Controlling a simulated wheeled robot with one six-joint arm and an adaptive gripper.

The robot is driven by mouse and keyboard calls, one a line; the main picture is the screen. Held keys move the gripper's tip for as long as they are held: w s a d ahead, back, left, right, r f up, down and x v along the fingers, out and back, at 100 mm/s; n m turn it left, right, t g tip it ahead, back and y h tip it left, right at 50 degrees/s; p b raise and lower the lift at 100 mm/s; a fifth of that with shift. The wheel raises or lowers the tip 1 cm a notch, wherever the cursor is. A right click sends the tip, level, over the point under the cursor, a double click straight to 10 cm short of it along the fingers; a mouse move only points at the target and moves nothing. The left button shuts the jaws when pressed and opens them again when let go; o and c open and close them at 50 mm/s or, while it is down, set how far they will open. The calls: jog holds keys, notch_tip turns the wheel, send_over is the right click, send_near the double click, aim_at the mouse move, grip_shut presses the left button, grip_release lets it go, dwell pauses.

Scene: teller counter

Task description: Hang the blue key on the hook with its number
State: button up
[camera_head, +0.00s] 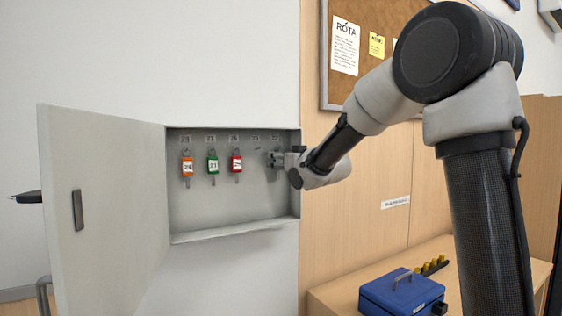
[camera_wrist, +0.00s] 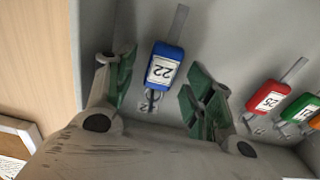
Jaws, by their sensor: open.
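The blue key (camera_wrist: 165,62), its tag reading 22, shows upside down in the wrist view. It appears to hang from a hook by its ring, just by a small number label (camera_wrist: 147,107) that is partly covered. My gripper (camera_wrist: 162,72) is open, with one green-padded finger on each side of the tag and a gap to both. In the head view my gripper (camera_head: 277,158) reaches into the right end of the key cabinet (camera_head: 235,228), at the rightmost hook. The blue key cannot be made out there.
Orange (camera_head: 187,167), green (camera_head: 213,166) and red (camera_head: 236,163) keys hang left of my gripper. One hook place between red and my gripper looks empty. The cabinet door (camera_head: 105,215) stands open to the left. A blue cash box (camera_head: 390,294) sits on the counter below.

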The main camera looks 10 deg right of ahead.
jog(key=shift+s, duration=0.15)
jog(key=v, duration=1.1)
jog(key=s+d+f+m+g+h, duration=0.1)
jog(key=s+d+f+g+h, duration=0.1)
jog(key=s+d+f+g, duration=0.3)
jog(key=s+f+g+h, duration=0.1)
jog(key=s+f, duration=0.2)
jog(key=f, duration=0.3)
jog(key=s+d+f+m+g+h, duration=0.1)
jog(key=s+d+f+g+h, duration=0.15)
jog(key=f, duration=0.35)
jog(key=s+d+g, duration=0.2)
jog(key=s, duration=1)
jog(key=s+d+f+m+g, duration=0.1)
jog(key=s+d+g, duration=0.1)
jog(key=s, duration=1)
jog(key=shift+s+d+f+m, duration=0.25)
jog(key=shift+m, duration=0.05)
jog(key=shift+g, duration=0.25)
